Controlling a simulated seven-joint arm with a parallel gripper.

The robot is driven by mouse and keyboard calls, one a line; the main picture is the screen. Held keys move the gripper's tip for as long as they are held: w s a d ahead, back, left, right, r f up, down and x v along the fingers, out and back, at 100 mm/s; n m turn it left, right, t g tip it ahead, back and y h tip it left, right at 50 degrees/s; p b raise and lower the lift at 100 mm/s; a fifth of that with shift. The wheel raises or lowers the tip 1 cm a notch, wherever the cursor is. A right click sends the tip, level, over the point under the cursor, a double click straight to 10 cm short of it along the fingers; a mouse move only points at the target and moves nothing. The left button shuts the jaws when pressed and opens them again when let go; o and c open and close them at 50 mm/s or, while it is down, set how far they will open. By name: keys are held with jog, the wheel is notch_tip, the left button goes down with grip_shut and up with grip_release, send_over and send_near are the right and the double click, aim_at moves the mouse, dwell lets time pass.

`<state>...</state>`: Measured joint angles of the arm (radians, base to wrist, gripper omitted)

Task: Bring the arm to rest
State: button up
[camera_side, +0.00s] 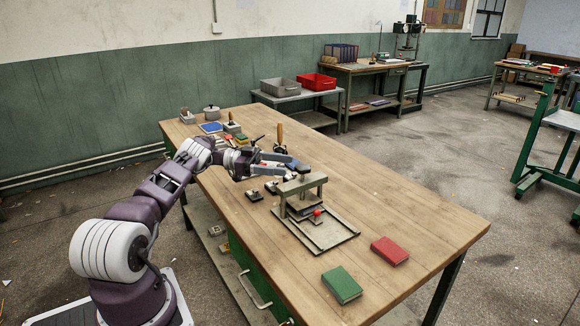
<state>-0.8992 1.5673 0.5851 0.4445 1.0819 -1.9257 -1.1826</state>
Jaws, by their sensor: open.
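My gripper (284,163) is at the end of my purple and white arm, stretched out over the wooden workbench (410,215). It is open, with its fingers pointing right toward a small press (303,183). The press has a grey-green frame with a crossbar and stands on a flat metal tray (333,240). A small red knob (317,212) shows at the press's lower front. The gripper is close to the crossbar's left end; I cannot tell whether they touch. Nothing is visibly held.
A green book (341,285) and a red book (389,251) lie at the bench's near right end. A wooden-handled tool (280,134) stands behind my gripper. Small dark blocks (254,195) sit below the gripper. A pot (211,112) and several small items occupy the far end.

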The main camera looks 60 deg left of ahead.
jog(key=w+a+r+n+t+y, duration=0.35)
jog(key=w+r+y, duration=0.3)
jog(key=r, duration=0.65)
jog(key=w+a+r+n+t+y, duration=0.2)
jog(key=w+r+t+y, duration=0.4)
jog(key=r, duration=0.7)
jog(key=s+d+r+n+g+y, duration=0.2)
jog(key=d+r+n+g+y, duration=0.15)
jog(key=r+n+y, duration=0.7)
jog(key=s+d+f+m+g+h, duration=0.1)
jog(key=s+d+f+g+h, duration=0.25)
jog(key=s+d, duration=0.65)
jog(key=s+d+f+m+g+h, duration=0.15)
jog(key=s+d+g, duration=0.25)
jog(key=s+d, duration=0.7)
jog(key=s+d+f+m+g+h, duration=0.2)
jog(key=s+d+f, duration=0.5)
jog(key=s, duration=0.3)
jog(key=s+d+f+m+g+h, duration=0.2)
jog(key=s+d+f, duration=0.5)
jog(key=s, duration=0.4)
jog(key=shift+d+f+g+h, duration=0.3)
jog(key=shift+d+g+h, duration=0.2)
jog(key=shift+d+g, duration=0.3)
